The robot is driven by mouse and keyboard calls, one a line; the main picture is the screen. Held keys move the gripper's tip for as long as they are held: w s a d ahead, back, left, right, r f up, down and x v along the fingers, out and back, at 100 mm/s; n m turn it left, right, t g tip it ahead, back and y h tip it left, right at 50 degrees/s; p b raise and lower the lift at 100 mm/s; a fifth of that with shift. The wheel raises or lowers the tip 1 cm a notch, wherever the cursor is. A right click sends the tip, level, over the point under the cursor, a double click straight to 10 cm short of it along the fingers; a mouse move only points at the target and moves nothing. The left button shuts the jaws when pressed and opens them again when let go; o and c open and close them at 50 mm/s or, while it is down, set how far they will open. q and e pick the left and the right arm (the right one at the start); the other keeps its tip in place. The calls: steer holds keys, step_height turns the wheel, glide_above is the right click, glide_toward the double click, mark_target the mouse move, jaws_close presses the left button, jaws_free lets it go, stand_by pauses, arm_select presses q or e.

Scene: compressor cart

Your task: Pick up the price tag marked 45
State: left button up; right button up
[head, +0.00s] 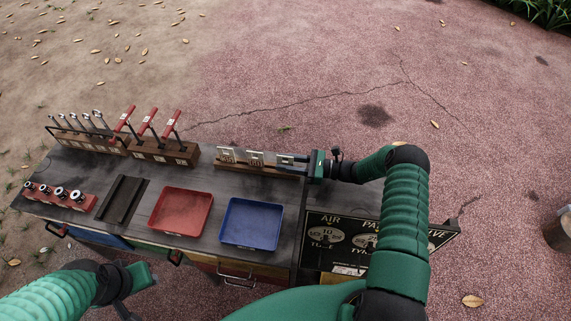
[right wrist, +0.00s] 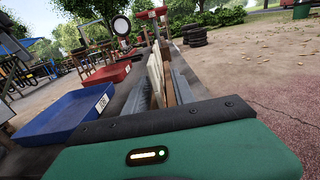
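Several pale price tags stand in a row in a wooden rack (head: 262,170) at the back right of the cart top: a left tag (head: 226,155), a middle tag (head: 255,158) and a right tag (head: 285,160). Their numbers are too small to read, so I cannot tell which is 45. My right gripper (head: 296,161) is at the right end of the row, pointing left along it. In the right wrist view its grey fingers (right wrist: 160,85) are apart, with the pale tags' edges (right wrist: 155,72) between them. My left gripper (head: 126,300) is low at the left, its fingers unclear.
A red tray (head: 181,211) and a blue tray (head: 251,223) sit in front of the rack. Red-handled tools (head: 148,122) stand in a block to its left. A black air sign (head: 335,240) is at the right. Black-and-red sockets (head: 60,193) are at the left.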

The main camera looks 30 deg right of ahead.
steer(key=shift+d, duration=0.2)
steer(key=shift+c, duration=0.9)
steer(key=shift+a, duration=0.35)
steer(key=c, duration=0.5)
steer(key=shift+a+r, duration=0.1)
steer(key=shift+a, duration=0.05)
arm_select(q)
steer(key=shift+a+f, duration=0.1)
steer(key=shift+a, duration=0.2)
steer(key=shift+d, duration=0.15)
